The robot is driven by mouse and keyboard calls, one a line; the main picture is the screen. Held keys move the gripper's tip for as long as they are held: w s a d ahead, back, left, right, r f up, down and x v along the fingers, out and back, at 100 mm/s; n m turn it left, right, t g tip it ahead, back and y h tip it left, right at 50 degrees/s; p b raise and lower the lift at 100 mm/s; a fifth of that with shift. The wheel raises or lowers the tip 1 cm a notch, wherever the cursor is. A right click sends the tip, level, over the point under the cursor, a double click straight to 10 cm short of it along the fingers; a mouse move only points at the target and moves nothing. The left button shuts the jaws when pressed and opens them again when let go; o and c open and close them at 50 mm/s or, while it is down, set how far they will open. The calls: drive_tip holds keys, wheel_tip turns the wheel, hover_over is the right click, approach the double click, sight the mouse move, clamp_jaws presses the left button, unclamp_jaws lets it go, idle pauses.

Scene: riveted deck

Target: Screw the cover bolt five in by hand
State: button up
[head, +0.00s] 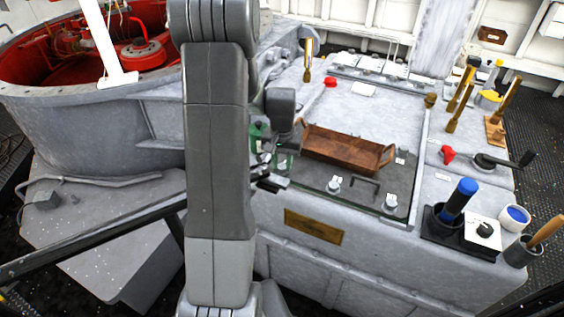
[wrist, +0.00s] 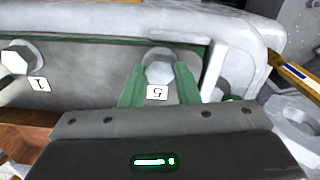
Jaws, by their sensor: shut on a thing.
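Cover bolt five (wrist: 158,70) is a pale hex-headed bolt at the cover's edge in the wrist view, with an upside-down "5" label (wrist: 157,93) beside it. My gripper (wrist: 160,82) is shut on it, one green finger on each side of the head. How deep the bolt sits cannot be told. In the head view my gripper (head: 272,158) is at the cover's left edge, partly behind my arm, and bolt five cannot be made out. The cover (head: 390,112) lies flat on the grey housing. Bolt one (wrist: 17,58), labelled "1", is to the left in the wrist view.
A wooden tray (head: 345,152) lies on the cover, close to the right of my gripper. Two bolts (head: 334,184) (head: 390,203) stand along the front edge. Brass-tipped handled tools and a crank (head: 503,160) are at the right. A red-lined round opening (head: 60,55) is at the left.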

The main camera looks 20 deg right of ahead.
drive_tip(key=m, duration=0.4)
drive_tip(key=shift+w+r+m, duration=0.15)
drive_tip(key=shift+r+m, duration=0.05)
drive_tip(key=shift+m, duration=0.2)
drive_tip(key=m, duration=0.3)
drive_tip(key=shift+m, duration=0.3)
drive_tip(key=m, duration=1.2)
drive_tip(key=shift+m, duration=0.3)
drive_tip(key=m, duration=0.3)
drive_tip(key=shift+m, duration=0.4)
drive_tip(key=m, duration=0.3)
drive_tip(key=shift+m, duration=2)
